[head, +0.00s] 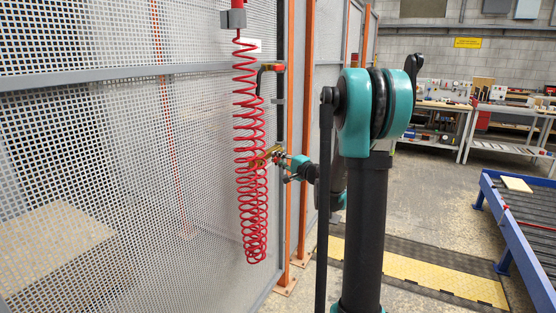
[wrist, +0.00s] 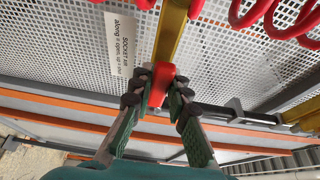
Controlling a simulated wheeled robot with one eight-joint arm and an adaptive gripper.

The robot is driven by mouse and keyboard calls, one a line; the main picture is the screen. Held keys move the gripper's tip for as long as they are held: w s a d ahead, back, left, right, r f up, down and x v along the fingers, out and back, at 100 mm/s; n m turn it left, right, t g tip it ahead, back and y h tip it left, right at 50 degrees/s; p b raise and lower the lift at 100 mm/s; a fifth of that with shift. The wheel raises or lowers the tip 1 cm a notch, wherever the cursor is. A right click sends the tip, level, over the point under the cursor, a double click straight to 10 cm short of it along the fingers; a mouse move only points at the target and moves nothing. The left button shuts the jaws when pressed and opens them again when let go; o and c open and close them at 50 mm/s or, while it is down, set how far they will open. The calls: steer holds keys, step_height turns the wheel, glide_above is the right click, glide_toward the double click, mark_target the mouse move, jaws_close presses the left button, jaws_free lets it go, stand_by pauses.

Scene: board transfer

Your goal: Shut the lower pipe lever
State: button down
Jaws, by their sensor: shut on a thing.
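The lower pipe lever shows in the wrist view as a yellow-brass bar (wrist: 172,35) with a red end piece (wrist: 161,79). My gripper (wrist: 157,98) has its two dark-padded fingers closed on that red end, one on each side. In the head view, my gripper (head: 284,161) is at the lower brass fitting (head: 263,156) on the fence side, partly behind the red coil.
A red coiled hose (head: 249,130) hangs close beside the levers and also shows in the wrist view (wrist: 290,15). A perforated fence (head: 90,150) stands behind. A white label (wrist: 122,45) is near the lever.

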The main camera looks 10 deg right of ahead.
stand_by(0.4)
steer(key=shift+r+m+g, duration=0.5)
steer(key=shift+r+m, duration=0.2)
steer(key=shift+m, duration=0.4)
steer(key=shift+w+d+r+m+g, duration=0.15)
steer(key=shift+r+m+g, duration=0.2)
steer(key=shift+m, duration=0.2)
steer(key=shift+w+d+r+m+g, duration=0.1)
steer(key=shift+r+m+g, duration=0.2)
steer(key=shift+m, duration=0.25)
steer(key=r+m, duration=0.1)
steer(key=w+m+g, duration=0.1)
steer(key=shift+d+r+m, duration=0.3)
steer(key=shift+r+m, duration=0.05)
steer(key=shift+m, duration=0.05)
steer(key=m+g, duration=0.1)
steer(key=w+d+r+m+g, duration=0.1)
steer(key=m, duration=0.1)
steer(key=shift+w+d+r+y, duration=0.15)
steer(key=shift+w+y, duration=0.15)
steer(key=shift+w+d+r+m+g+y, duration=0.1)
steer(key=shift+w+d+m+g+y, duration=0.2)
steer(key=shift+w+m+g, duration=0.4)
steer(key=shift+w+d+r+m+g+y, duration=0.1)
steer(key=shift+w+d+m+g+y, duration=0.25)
steer(key=shift+m, duration=0.55)
steer(key=shift+s, duration=0.1)
steer(key=c, duration=1.4)
jaws_free()
steer(key=shift+c, duration=0.2)
